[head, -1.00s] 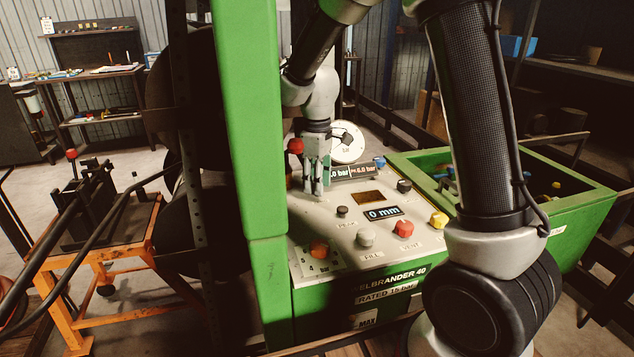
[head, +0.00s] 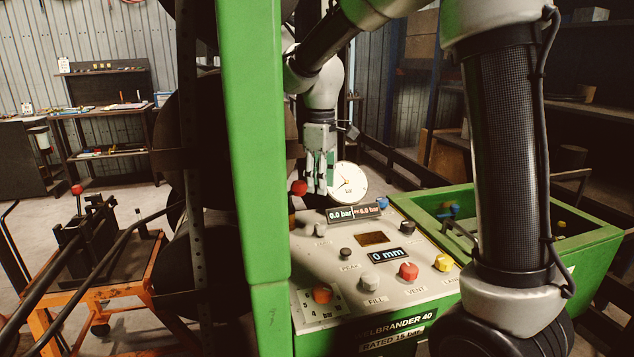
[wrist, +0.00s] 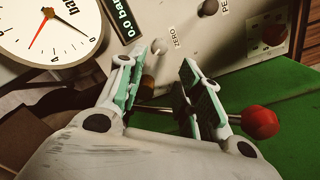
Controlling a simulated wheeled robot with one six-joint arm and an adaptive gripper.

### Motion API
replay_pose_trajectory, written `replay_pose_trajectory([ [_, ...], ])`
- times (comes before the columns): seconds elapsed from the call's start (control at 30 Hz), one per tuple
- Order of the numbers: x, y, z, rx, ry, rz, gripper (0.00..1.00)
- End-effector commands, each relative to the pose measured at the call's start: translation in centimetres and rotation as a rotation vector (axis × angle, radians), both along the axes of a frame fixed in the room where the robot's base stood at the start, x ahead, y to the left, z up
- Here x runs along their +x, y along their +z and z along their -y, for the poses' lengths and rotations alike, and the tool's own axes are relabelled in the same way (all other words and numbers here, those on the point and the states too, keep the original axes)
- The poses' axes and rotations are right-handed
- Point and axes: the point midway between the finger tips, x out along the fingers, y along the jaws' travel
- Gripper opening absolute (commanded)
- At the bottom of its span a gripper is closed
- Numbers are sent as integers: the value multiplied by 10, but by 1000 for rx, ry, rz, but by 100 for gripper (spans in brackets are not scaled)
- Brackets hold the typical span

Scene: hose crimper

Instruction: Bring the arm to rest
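My gripper (head: 319,192) hangs in the air fingers down beside the gauge, above the back of the control panel (head: 325,262). In the wrist view my gripper (wrist: 160,68) has its two green-padded fingers apart, with no object gripped between them. A red ball knob on a rod (wrist: 261,122) shows just right of the right finger; the knob also shows in the head view (head: 299,188). My arm is bent and reaches across the panel from the right.
A round white gauge (head: 347,182) and a display reading 0.0 bar (head: 341,214) stand close to my gripper. A green upright (head: 252,150) is at its left. A green bin (head: 600,245) is at right, an orange stand (head: 132,285) at left.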

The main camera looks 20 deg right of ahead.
Motion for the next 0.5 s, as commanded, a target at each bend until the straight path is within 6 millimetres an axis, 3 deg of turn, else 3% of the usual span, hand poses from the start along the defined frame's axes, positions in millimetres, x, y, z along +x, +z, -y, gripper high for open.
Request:
replay_pose_trajectory([
  [0.17, -2, -6, 1, 0, -111, -1, 35],
  [0.27, -36, -21, 14, -16, -249, -34, 35],
  [0.5, -120, 1, 68, 20, -531, 33, 35],
])
